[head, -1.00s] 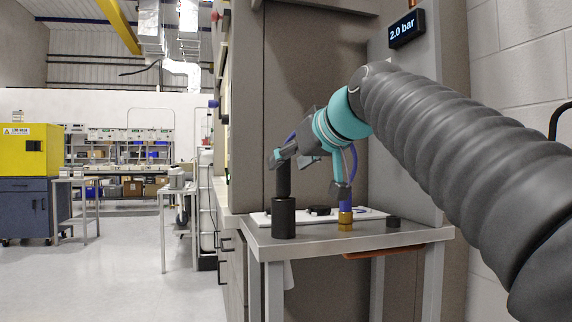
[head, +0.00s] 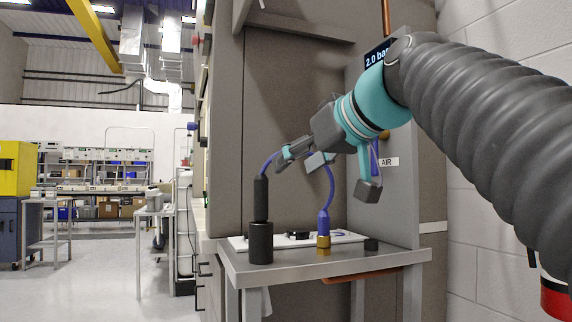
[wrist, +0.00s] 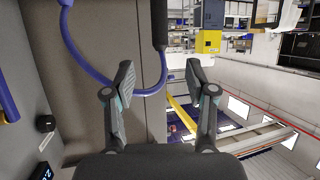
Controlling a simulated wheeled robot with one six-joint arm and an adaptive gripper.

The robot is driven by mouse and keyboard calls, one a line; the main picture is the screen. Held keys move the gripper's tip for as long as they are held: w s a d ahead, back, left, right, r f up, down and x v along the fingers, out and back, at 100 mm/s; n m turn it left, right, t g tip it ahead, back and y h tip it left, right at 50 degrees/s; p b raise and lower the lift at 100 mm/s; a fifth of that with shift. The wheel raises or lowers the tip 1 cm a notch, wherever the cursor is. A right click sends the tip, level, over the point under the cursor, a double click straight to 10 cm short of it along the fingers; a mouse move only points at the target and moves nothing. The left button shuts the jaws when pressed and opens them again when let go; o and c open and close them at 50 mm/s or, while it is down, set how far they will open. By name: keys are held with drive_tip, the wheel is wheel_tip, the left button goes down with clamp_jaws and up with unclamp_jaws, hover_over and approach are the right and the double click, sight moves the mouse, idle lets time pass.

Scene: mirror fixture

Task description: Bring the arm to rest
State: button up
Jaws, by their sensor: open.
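My gripper (head: 299,160) is in the air above the bench, its fingers apart; the wrist view (wrist: 160,82) shows them wide open with nothing gripped. A narrow black handle (head: 261,198) stands upright in a wider black holder (head: 261,243), below and left of the gripper; it also shows in the wrist view (wrist: 160,25). A blue hose (head: 268,162) leaves the handle's top and passes behind the fingers. It comes down to a blue plug (head: 323,222) on a brass fitting (head: 323,245). In the wrist view the hose loop (wrist: 98,75) crosses beyond the fingers; contact cannot be told.
The grey bench (head: 300,268) carries a white board (head: 348,236) and a small black cap (head: 371,244). A grey panel with an AIR label (head: 389,162) and a pressure display (head: 376,58), partly covered by my arm, stands behind. A block wall is at right; open floor lies left.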

drive_tip(key=w+d+f+m+g+h+p, duration=0.1)
drive_tip(key=d+f+m+h, duration=0.15)
drive_tip(key=f, duration=0.75)
drive_tip(key=w+d+f+m+g+h, duration=0.1)
drive_tip(key=d+f+m+h, duration=0.15)
drive_tip(key=f, duration=0.75)
drive_tip(key=s+d+f+g+h+p, duration=0.1)
drive_tip(key=s+d+f+g+p, duration=0.1)
drive_tip(key=s+f, duration=0.7)
drive_tip(key=s+d+f+m+g+h+p, duration=0.1)
drive_tip(key=s+f+p, duration=0.4)
drive_tip(key=s+f, duration=0.5)
drive_tip(key=shift+s+d+f+g, duration=0.25)
drive_tip(key=shift+d+f+g, duration=0.25)
drive_tip(key=shift+d+f, duration=0.45)
